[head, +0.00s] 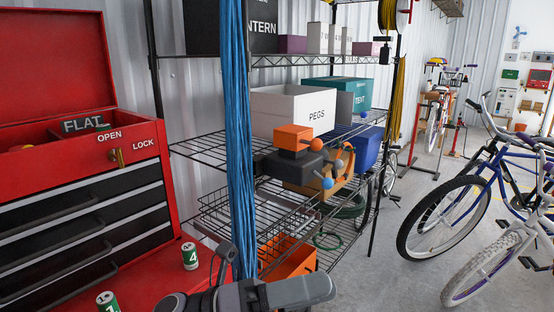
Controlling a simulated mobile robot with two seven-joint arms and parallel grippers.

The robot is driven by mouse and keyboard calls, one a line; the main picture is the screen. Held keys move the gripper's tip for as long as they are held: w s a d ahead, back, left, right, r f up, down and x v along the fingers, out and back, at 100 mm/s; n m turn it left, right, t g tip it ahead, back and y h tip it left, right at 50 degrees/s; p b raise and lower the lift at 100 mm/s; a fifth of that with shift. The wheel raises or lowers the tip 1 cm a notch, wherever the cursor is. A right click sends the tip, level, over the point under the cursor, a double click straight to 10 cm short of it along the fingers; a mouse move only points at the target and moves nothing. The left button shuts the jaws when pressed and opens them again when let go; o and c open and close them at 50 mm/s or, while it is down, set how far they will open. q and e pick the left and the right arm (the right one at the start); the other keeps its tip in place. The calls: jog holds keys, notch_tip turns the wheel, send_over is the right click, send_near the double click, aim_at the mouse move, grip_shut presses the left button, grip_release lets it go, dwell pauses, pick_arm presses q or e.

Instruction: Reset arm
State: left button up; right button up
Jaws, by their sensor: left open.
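My left gripper (226,252) is at the bottom of the head view, a small dark grey shape in front of the red cabinet's ledge. It is open, and I see nothing between its fingers. The grey arm part beside it crosses the bottom edge of the view. The lower end of a hanging blue cord bundle (238,130) is just beside the gripper; I cannot tell whether they touch. A green and white can marked 4 (190,256) stands to the gripper's left on the ledge. My right gripper is not in view.
A red tool cabinet (60,60) with an open lid fills the left. A wire shelf (210,150) stands close ahead, holding a white PEGS box (285,112) and a teal TENT box (345,92). Another can (107,303) is at lower left. Bicycles (445,225) stand right; grey floor between is clear.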

pick_arm(q)
jog(key=w+a+f+n+t+y, duration=0.2)
jog(key=a+f+n+t+y, duration=0.6)
jog(key=n, duration=0.7)
jog(key=w+a+f+n+t+y, duration=0.3)
jog(key=a+f+n+t+y, duration=0.25)
jog(key=f+n+t, duration=0.7)
jog(key=s+a+f+n+g+y, duration=0.3)
jog(key=s+a+f+n+g, duration=0.2)
jog(key=s+f+n, duration=0.1)
jog(key=s+a+f+n+g+y, duration=0.3)
jog(key=s+a+f+n+g, duration=0.2)
jog(key=s+f, duration=0.4)
jog(key=shift+a+f+n, duration=0.5)
jog(key=shift+f+n, duration=0.35)
jog(key=shift+n, duration=0.3)
